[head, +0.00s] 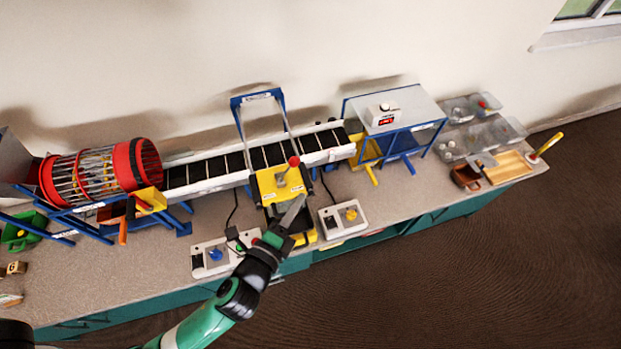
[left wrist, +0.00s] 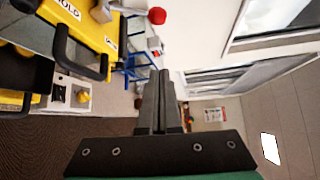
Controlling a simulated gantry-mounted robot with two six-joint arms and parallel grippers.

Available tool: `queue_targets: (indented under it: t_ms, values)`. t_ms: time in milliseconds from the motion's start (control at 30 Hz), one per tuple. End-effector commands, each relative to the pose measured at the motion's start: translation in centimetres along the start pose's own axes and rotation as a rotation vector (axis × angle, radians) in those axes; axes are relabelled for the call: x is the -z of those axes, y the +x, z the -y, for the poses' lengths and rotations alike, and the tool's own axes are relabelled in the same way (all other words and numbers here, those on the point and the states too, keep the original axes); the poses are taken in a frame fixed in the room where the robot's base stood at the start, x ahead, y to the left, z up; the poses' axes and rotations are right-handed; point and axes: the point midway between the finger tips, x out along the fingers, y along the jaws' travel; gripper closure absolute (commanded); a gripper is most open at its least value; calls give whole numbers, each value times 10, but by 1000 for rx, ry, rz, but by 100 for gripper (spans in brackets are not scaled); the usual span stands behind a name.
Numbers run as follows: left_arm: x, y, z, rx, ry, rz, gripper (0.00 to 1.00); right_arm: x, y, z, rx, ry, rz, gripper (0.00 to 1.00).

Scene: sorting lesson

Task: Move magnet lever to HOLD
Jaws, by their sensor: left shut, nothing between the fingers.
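The magnet lever (head: 294,161) has a red knob and stands on a yellow box (head: 266,184) in front of the conveyor. In the left wrist view the red knob (left wrist: 157,15) and its grey stem are at the top. The yellow box (left wrist: 92,38) there carries a HOLD label and a black handle. My left gripper (head: 297,205) is shut and empty, just in front of the box on the lever's near side. Its closed fingers (left wrist: 158,90) point toward the knob but appear apart from it.
A control box with a blue knob (head: 214,255) and one with a yellow knob (head: 351,214) flank the yellow box. The conveyor (head: 210,168) runs behind, with a red drum (head: 134,163) at left. Trays (head: 508,168) lie at right.

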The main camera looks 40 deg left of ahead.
Motion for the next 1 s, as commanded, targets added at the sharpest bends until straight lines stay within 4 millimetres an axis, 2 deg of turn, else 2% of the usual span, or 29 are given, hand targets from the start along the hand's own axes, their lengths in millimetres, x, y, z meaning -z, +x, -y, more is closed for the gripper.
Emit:
queue_targets:
  t_ms: [367,567,867,1000]
  values:
    - [0,5,3,3,-3,1,100,1,1,0,0,0,0,100]
    - [-1,35,3,2,-5,3,100,2,2,0,0,0,0,100]
    - [-1,100,3,4,-4,3,100,-2,-3,0,0,0,0,100]
    - [-23,93,6,0,-5,5,100,8,8,0,0,0,-1,100]
